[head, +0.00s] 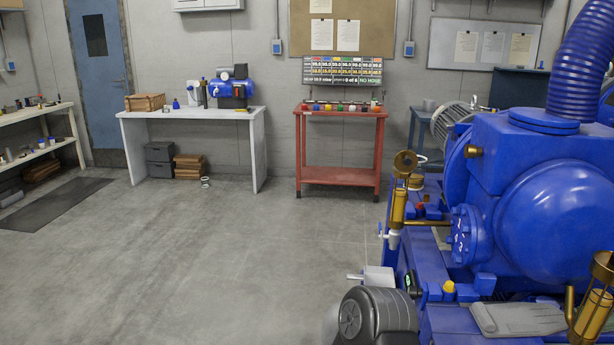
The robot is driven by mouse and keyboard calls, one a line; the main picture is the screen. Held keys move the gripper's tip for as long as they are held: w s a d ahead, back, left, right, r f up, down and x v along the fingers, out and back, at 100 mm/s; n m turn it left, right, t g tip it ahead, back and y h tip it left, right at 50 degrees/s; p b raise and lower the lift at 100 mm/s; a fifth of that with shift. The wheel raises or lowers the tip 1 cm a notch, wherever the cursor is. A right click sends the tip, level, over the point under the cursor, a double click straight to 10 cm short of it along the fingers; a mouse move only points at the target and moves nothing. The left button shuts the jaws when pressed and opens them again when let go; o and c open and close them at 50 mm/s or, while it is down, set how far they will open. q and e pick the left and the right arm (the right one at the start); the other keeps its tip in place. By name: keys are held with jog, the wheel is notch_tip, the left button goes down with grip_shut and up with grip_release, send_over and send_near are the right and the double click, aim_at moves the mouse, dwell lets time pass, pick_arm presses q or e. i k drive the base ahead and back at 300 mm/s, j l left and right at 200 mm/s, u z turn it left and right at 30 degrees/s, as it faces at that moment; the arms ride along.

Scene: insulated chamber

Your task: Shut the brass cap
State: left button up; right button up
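A brass oiler cup (398,207) stands upright at the left side of the blue machine (545,205). Its round brass cap (405,161) is raised above the cup and shows its face towards me. A second brass cup (592,320) stands at the lower right edge of the picture, with a round brass cap (604,266) standing up above it, partly cut off. Which cap is the task's is not clear from this view. A dark grey rounded link of mine shows at the bottom, but no gripper fingers can be made out.
A grey glove (518,319) lies on the machine's near ledge, beside a small yellow-topped fitting (448,289). A red cart (341,155) and a white workbench (188,119) stand at the back. The floor (210,255) to the left is clear.

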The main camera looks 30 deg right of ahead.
aim_at(405, 161)
jog(key=k+l+z, duration=0.5)
jog(key=l, duration=0.15)
jog(key=l+z, duration=0.25)
jog(key=k+l, duration=0.05)
jog(key=l, duration=0.1)
